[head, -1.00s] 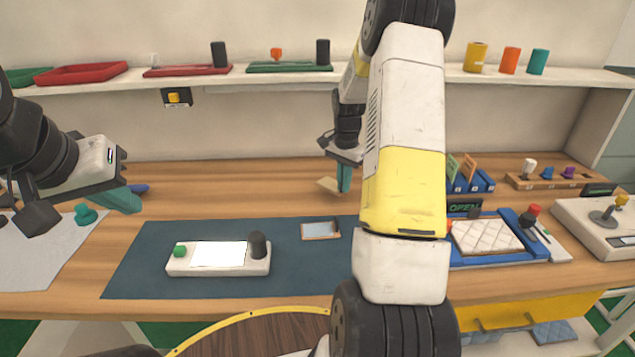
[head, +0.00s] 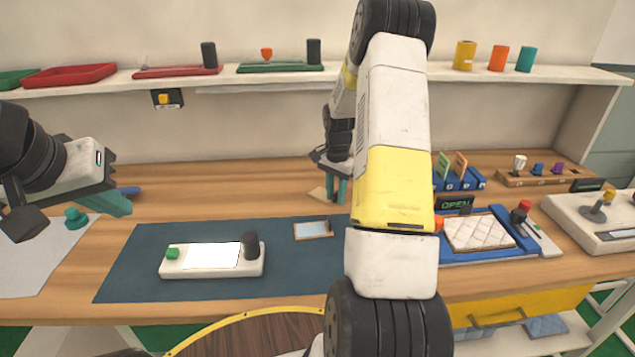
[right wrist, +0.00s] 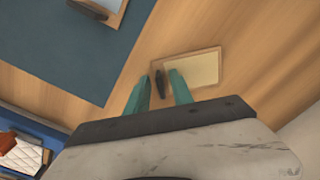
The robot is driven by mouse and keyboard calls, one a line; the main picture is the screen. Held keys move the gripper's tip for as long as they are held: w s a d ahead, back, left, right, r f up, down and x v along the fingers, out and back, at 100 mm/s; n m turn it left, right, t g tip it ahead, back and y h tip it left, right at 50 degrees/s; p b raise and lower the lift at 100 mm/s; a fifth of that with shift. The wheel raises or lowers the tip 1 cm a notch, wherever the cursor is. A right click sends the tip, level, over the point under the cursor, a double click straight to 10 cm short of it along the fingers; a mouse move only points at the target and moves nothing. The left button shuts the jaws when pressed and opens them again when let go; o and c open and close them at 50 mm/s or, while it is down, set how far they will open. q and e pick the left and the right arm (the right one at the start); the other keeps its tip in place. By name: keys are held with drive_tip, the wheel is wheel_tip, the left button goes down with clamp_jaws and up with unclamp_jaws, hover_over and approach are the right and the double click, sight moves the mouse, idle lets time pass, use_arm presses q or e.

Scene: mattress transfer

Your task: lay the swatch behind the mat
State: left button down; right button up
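A tan swatch with a dark upright grip (head: 316,194) lies on the wooden table behind the dark blue mat (head: 140,262). In the right wrist view the cream swatch (right wrist: 192,69) has a thin wooden rim and lies apart from the mat (right wrist: 80,62). My right gripper (head: 336,192) is low over it. Its teal fingers (right wrist: 160,92) are spread on either side of the dark grip, with gaps showing. A second, pale blue swatch (head: 312,231) lies on the mat. My left gripper (head: 120,204) hangs above the table at the left; its finger gap is not clear.
A white device with a green button and black knob (head: 210,260) stands on the mat. A blue tray with a quilted pad (head: 478,234) is right of my right arm, which hides part of the mat. The table between my grippers is mostly clear.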

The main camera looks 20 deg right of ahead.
drive_tip(key=shift+r, duration=0.1)
wheel_tip(320, 180, up, 12)
drive_tip(key=s+a+r+n+t, duration=0.3)
drive_tip(key=s+a+r+n, duration=0.2)
drive_tip(key=s+a+r, duration=0.65)
drive_tip(key=s+a+r+n+t+y, duration=0.1)
drive_tip(key=s+a+r+n, duration=0.1)
drive_tip(key=s, duration=0.5)
drive_tip(key=s+a+r+n+t+y, duration=0.1)
drive_tip(key=s+a+n, duration=0.3)
drive_tip(key=s, duration=0.4)
drive_tip(key=shift+r+n+t, duration=0.55)
drive_tip(key=shift+n+t, duration=0.05)
drive_tip(key=shift+n, duration=0.2)
